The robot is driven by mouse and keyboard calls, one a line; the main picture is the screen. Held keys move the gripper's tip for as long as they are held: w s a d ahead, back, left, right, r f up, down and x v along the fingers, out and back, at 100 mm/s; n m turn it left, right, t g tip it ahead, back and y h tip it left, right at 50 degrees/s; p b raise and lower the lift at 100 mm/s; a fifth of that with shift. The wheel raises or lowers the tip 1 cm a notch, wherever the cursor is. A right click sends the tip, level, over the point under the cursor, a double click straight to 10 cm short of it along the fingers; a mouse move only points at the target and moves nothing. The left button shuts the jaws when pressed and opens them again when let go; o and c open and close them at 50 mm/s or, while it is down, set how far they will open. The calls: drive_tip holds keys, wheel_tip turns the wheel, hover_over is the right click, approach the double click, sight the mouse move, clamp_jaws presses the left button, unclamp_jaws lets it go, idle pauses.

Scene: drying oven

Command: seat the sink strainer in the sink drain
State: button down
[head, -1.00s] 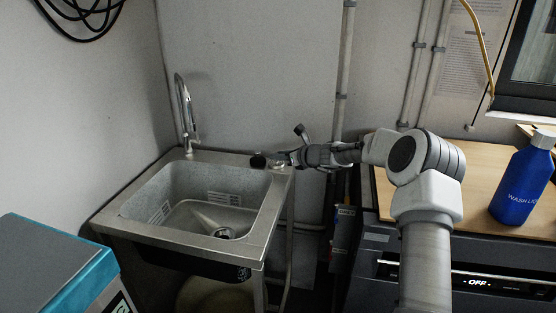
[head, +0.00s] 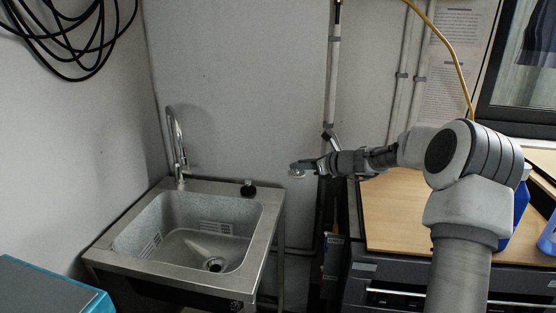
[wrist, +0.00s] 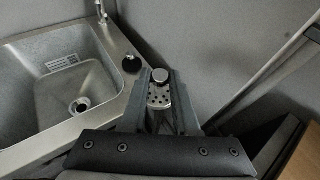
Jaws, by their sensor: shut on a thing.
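The sink strainer (wrist: 160,92) is a small perforated metal piece with a round knob, seen in the wrist view between my gripper's fingers. My gripper (head: 304,166) is shut on it and holds it in the air to the right of the sink. The strainer also shows as a small pale disc under the fingertips in the head view (head: 297,174). The steel sink (head: 262,228) stands against the wall, its basin empty. The sink drain (head: 214,264) is a dark round hole in the basin floor, also visible in the wrist view (wrist: 80,105).
A black knob-like object (head: 248,188) stands on the sink's back right rim. The faucet (head: 177,145) rises at the back left. A wooden-topped dark cabinet (head: 390,220) with a blue bottle (head: 520,205) is at right. A teal-edged box (head: 50,290) is at lower left.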

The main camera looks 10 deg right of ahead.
drive_tip(key=s+a+f+n+g+y, duration=0.1)
drive_tip(key=s+a+f, duration=0.2)
drive_tip(key=s, duration=0.4)
drive_tip(key=s+a+f+n+g+y, duration=0.1)
drive_tip(key=s+a+f+n+y, duration=0.15)
drive_tip(key=s, duration=0.55)
drive_tip(key=s+a+f+n+g, duration=0.1)
drive_tip(key=s+a+f+g, duration=0.2)
drive_tip(key=s, duration=0.4)
wheel_tip(320, 180, up, 8)
drive_tip(key=t+p, duration=0.1)
drive_tip(key=p, duration=1.4)
drive_tip(key=shift+s+a, duration=0.35)
drive_tip(key=shift+s, duration=0.05)
drive_tip(key=shift+r, duration=0.1)
drive_tip(key=shift+m+t+h, duration=2.1)
drive_tip(key=shift+m+h, duration=0.05)
drive_tip(key=shift+m, duration=0.4)
